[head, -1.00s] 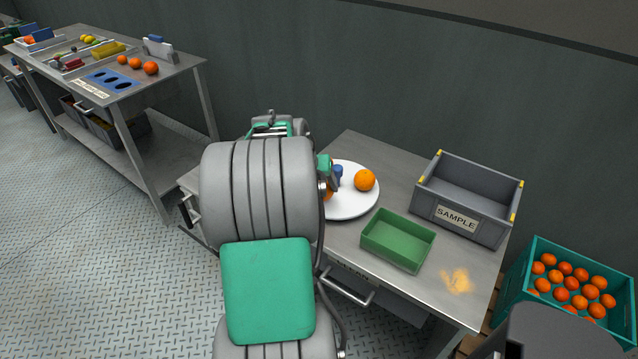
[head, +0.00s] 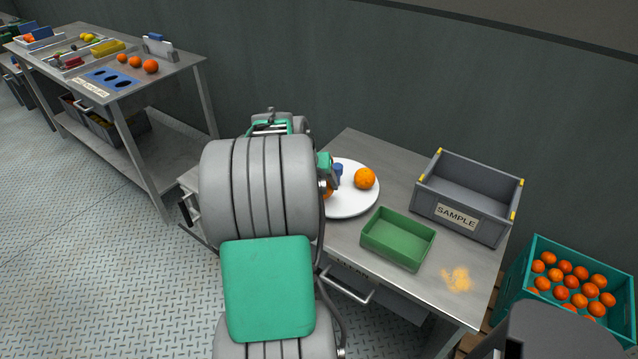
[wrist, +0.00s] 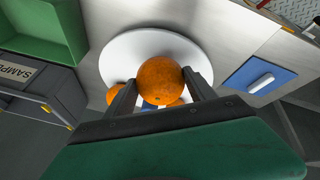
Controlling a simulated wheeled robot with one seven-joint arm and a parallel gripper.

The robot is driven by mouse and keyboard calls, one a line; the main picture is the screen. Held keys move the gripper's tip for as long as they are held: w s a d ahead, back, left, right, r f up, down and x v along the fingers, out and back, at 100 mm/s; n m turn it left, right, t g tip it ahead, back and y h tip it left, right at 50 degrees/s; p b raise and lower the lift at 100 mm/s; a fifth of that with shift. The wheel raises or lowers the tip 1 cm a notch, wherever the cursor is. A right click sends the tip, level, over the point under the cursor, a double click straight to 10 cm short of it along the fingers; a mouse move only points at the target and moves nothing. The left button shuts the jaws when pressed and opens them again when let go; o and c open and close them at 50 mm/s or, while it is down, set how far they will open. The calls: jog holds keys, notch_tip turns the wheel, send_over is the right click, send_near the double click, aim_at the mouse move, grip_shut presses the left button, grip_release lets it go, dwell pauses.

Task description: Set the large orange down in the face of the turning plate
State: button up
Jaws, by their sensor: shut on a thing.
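My gripper (wrist: 160,78) is shut on a large orange (wrist: 162,84), seen close up in the wrist view between the two dark fingers. The round white turning plate (wrist: 118,55) lies behind the held orange in that view; the gap between them is hard to judge. A second orange (wrist: 117,95) and a third (wrist: 176,103), partly hidden, show beyond the fingers. In the head view the plate (head: 352,208) is on the steel table, its left part hidden by my arm. One orange (head: 364,178) sits on its right side. Another (head: 328,192) shows only as a sliver beside my arm.
A blue piece (head: 338,170) stands near the plate's visible oranges. A green tray (head: 397,253) and a grey SAMPLE crate (head: 455,220) are right of the plate. An orange smear (head: 457,281) marks the table. A teal crate (head: 525,268) of oranges stands at the far right.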

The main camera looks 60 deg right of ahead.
jog(key=shift+f+b, duration=0.7)
jog(key=shift+f, duration=0.35)
jog(key=o, duration=1.7)
jog(key=shift+c, duration=0.2)
jog(key=shift+r, duration=0.1)
jog(key=v, duration=0.7)
jog(key=shift+a+r, duration=0.15)
jog(key=shift+r, duration=0.2)
